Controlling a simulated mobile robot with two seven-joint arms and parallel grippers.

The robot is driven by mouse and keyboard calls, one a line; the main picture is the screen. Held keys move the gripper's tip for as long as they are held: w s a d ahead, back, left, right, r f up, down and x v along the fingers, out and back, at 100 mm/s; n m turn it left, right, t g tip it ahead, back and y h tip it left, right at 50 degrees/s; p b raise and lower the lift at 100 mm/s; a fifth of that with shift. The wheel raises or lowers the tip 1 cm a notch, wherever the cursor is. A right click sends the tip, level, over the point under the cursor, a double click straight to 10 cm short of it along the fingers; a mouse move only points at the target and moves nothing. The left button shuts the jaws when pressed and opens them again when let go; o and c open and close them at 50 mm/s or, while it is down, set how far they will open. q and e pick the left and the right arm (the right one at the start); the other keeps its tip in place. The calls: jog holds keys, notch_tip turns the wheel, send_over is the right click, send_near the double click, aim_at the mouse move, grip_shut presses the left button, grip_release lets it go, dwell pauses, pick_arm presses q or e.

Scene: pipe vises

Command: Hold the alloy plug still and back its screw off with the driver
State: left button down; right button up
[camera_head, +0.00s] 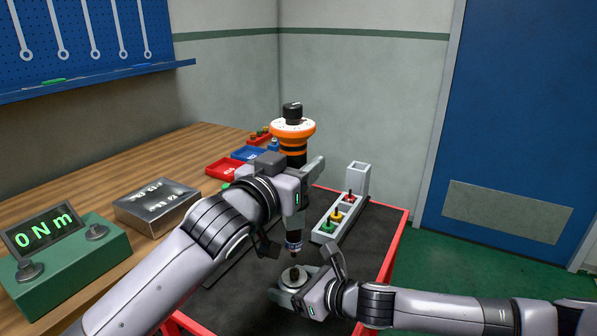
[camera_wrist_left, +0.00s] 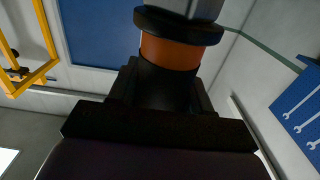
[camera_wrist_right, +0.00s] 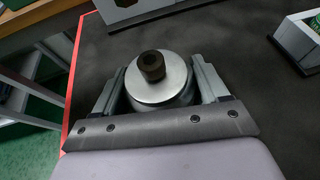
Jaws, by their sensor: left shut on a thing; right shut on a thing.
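The alloy plug (camera_head: 294,276) is a round silver piece with a dark screw (camera_wrist_right: 151,65) standing up from its middle. My right gripper (camera_head: 290,284) is shut on the plug, with one finger on each side of it in the right wrist view. The driver (camera_head: 293,128) has an orange and black body and a black knob on top. My left gripper (camera_head: 298,178) is shut on the driver's black body and holds it about upright. The driver's tip (camera_head: 293,248) is just above the plug, with a small gap showing. The orange band (camera_wrist_left: 168,55) shows in the left wrist view.
The plug is over a dark worktop with a red rim (camera_head: 397,243). A grey rack (camera_head: 358,180) with coloured pieces stands behind. A green box (camera_head: 65,262) reads 0 N m on the wooden bench, beside a silver case (camera_head: 157,206). Red and blue bins (camera_head: 224,168) are farther back.

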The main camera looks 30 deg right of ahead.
pick_arm(q)
jog(key=shift+r, duration=0.25)
pick_arm(e)
jog(key=o, duration=1.4)
jog(key=v, duration=0.9)
jog(key=shift+f, duration=0.1)
jog(key=shift+v, duration=0.9)
jog(key=shift+s+d+r, duration=0.2)
jog(key=shift+s+r, duration=0.05)
jog(key=shift+s, duration=0.25)
pick_arm(q)
jog(key=shift+s, duration=0.15)
pick_arm(e)
jog(key=shift+s, duration=0.15)
